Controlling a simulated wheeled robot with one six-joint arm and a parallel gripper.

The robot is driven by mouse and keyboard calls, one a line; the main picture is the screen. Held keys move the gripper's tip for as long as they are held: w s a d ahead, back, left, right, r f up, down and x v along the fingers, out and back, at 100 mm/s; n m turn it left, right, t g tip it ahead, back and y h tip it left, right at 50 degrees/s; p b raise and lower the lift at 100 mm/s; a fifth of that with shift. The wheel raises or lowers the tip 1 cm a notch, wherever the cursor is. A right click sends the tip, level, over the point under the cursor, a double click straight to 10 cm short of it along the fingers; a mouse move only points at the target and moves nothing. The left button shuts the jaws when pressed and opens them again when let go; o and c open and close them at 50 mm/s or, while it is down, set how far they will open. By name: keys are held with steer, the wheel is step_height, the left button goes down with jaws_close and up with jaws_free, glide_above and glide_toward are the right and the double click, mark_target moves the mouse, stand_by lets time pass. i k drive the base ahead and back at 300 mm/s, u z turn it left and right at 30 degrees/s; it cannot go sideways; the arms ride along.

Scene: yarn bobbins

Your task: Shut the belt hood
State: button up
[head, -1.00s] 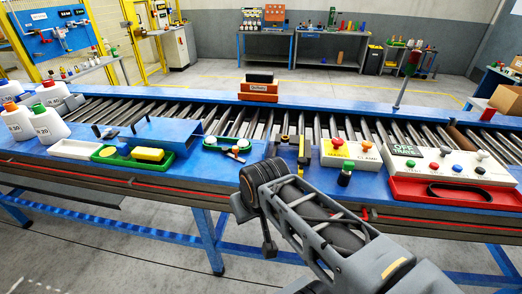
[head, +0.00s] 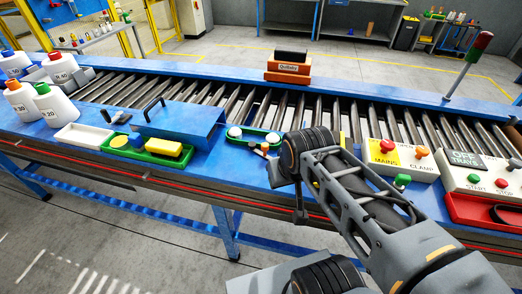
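A blue hood (head: 185,122), which I take for the belt hood, sits over the near side of the roller conveyor, left of centre in the head view. A black handle (head: 152,107) stands up at its left. I cannot tell for sure how far open the hood is. My arm reaches in from the lower right, and its dark wrist is over the bench's near edge, right of the hood and apart from it. My gripper's fingers do not show clearly; a small dark part hangs below the wrist.
A green tray with a yellow sponge (head: 164,147) and a white tray (head: 83,136) lie in front of the hood. White bottles (head: 57,103) stand at left. An orange-and-black block (head: 289,67) sits on the far rail. Button boxes (head: 399,158) are at right.

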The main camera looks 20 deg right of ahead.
mark_target(190, 123)
steer(key=u, duration=0.05)
steer(key=k, duration=0.35)
steer(key=u, duration=1.15)
steer(key=i, duration=0.85)
steer(key=z, duration=0.15)
